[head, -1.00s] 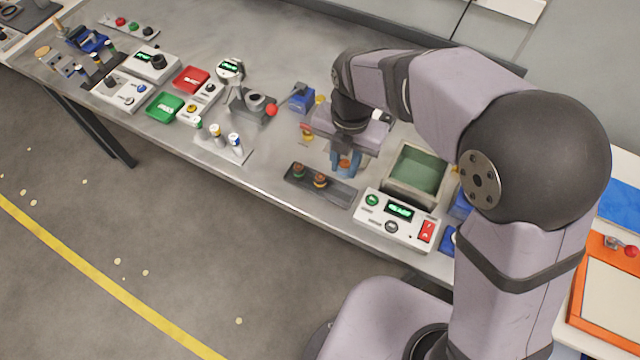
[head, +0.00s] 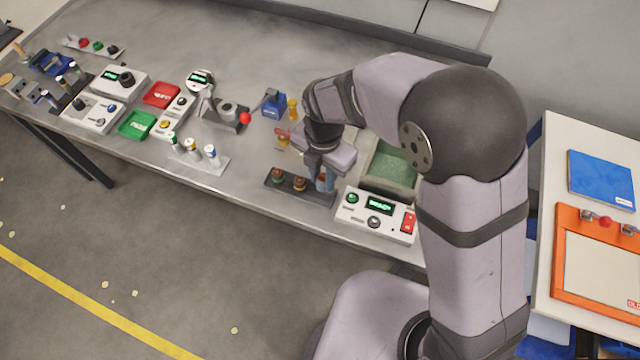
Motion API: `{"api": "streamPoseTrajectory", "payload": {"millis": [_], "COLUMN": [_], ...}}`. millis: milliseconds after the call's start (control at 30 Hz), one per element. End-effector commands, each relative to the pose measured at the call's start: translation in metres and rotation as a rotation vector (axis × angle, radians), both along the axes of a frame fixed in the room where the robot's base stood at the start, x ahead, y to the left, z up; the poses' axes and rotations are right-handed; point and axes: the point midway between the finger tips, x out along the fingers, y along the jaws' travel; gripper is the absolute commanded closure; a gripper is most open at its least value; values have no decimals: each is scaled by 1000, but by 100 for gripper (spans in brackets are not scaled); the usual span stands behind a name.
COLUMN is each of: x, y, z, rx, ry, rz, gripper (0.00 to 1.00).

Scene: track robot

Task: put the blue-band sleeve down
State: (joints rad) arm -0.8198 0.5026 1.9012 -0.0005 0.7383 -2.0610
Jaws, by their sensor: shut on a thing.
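My gripper (head: 325,176) points down at the right end of a dark tray (head: 312,196). It is shut on a small sleeve (head: 321,184), which shows only as a small brownish patch between the bluish fingers. Its band cannot be made out.
A white control box (head: 375,216) with a green display stands close to the right of the tray. A green-lined bin (head: 391,165) is behind it. A white stand (head: 208,164) with three vials is to the left. The bench's front edge runs just before the tray.

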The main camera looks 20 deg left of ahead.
Motion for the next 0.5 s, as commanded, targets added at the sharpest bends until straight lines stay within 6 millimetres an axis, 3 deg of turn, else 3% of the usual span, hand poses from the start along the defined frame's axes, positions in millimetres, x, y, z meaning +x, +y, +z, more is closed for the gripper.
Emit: {"api": "streamPoseTrajectory", "payload": {"millis": [333,500], "x": [0,-1], "y": [0,-1], "z": [-15,-34], "rx": [-1,-3], "ry": [0,3], "rz": [1,1], "gripper": [100,100]}}
